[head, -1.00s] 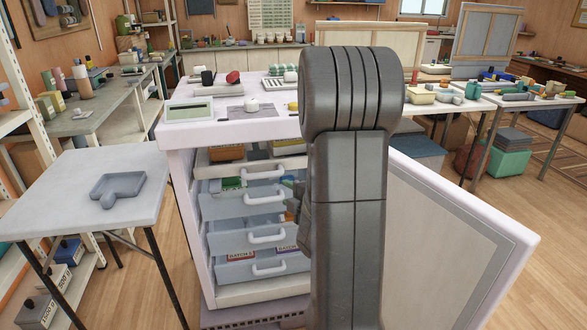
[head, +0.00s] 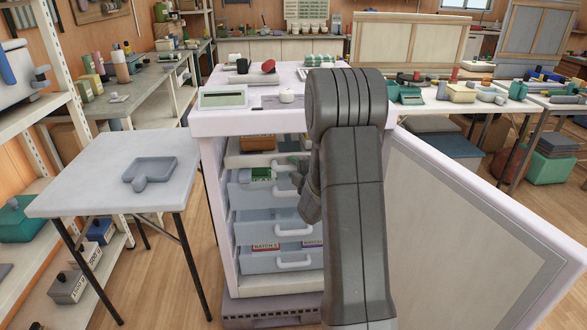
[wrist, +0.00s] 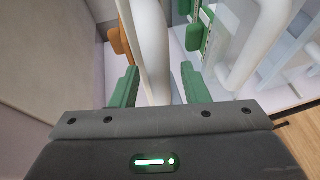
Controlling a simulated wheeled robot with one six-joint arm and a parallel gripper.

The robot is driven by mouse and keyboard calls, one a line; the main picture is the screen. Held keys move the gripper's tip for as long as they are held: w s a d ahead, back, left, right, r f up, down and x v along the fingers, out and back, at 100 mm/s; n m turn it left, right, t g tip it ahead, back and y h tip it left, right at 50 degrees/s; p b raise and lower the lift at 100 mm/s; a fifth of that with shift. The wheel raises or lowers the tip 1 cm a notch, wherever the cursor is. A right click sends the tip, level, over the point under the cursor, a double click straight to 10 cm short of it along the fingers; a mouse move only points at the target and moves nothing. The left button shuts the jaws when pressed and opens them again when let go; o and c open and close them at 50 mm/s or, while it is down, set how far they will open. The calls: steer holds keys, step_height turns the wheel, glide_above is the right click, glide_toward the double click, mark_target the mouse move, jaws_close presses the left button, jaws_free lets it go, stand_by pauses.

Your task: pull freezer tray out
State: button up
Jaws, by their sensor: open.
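The freezer (head: 216,200) is a pale cabinet with its door (head: 470,230) swung open to the right. My gripper (head: 303,165) is in front of the upper trays, mostly hidden by my arm. In the wrist view, my gripper's green fingers (wrist: 160,88) are apart, with a white handle bar (wrist: 150,40) between them. I cannot tell whether they touch it. Another handle (wrist: 258,50) is to the right.
A side table (head: 100,175) with a grey-blue dish (head: 150,172) stands left of the freezer. A small device (head: 223,97) and other items lie on the freezer top. Some floor is clear between the side table and the freezer.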

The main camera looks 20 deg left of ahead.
steer(key=shift+w+a+f, duration=0.1)
steer(key=shift+w+a, duration=0.15)
steer(key=shift+a, duration=0.1)
steer(key=shift+c, duration=0.2)
jaws_close()
steer(key=shift+s, duration=0.1)
